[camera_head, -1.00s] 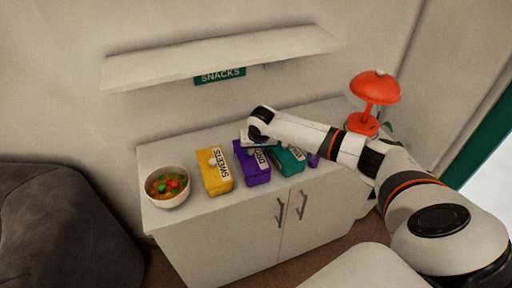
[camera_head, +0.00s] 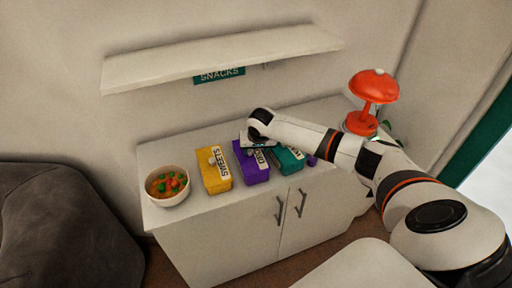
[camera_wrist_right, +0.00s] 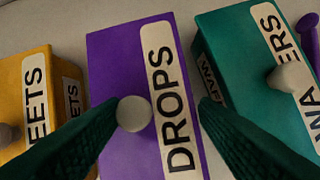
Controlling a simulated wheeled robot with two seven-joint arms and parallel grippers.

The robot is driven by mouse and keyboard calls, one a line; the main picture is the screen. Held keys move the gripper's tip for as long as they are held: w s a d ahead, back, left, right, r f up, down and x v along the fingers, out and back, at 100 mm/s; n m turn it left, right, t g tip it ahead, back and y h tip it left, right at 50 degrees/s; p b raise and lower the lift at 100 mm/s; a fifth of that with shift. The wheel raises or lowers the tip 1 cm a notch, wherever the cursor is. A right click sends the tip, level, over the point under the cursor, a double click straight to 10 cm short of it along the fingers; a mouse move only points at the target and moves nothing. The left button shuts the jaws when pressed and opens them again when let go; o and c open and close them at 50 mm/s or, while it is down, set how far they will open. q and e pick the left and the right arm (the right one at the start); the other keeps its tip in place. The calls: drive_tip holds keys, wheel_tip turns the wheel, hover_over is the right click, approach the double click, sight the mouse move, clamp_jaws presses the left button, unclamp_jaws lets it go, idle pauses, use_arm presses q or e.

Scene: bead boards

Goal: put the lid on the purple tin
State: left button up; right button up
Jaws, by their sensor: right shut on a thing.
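The purple tin (camera_head: 251,174) stands on the cabinet between the yellow and teal tins. Its purple lid (camera_wrist_right: 120,65), with a pale round knob (camera_wrist_right: 134,113) and a DROPS label, fills the middle of the right wrist view. My right gripper (camera_head: 256,146) is over it, its dark green fingers (camera_wrist_right: 160,108) either side of the knob, the left finger appearing to touch it. It is shut on the lid. I cannot tell whether the lid rests fully on the tin, as its lower edge is hidden. My left gripper is not in view.
The yellow tin (camera_head: 210,178) and the teal tin (camera_head: 289,163) stand close on either side. A bowl of sweets (camera_head: 168,198) is at the left, a red lamp (camera_head: 373,87) at the right. A shelf (camera_head: 220,60) hangs above. A small purple object (camera_head: 312,161) lies beyond the teal tin.

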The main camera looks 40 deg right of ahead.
idle(0.3)
drive_tip(key=o, duration=1.9)
drive_tip(key=shift+o, duration=0.2)
drive_tip(key=shift+r, duration=0.1)
wheel_tip(320, 180, up, 8)
drive_tip(key=p, duration=0.8)
drive_tip(key=shift+p, duration=0.3)
clamp_jaws()
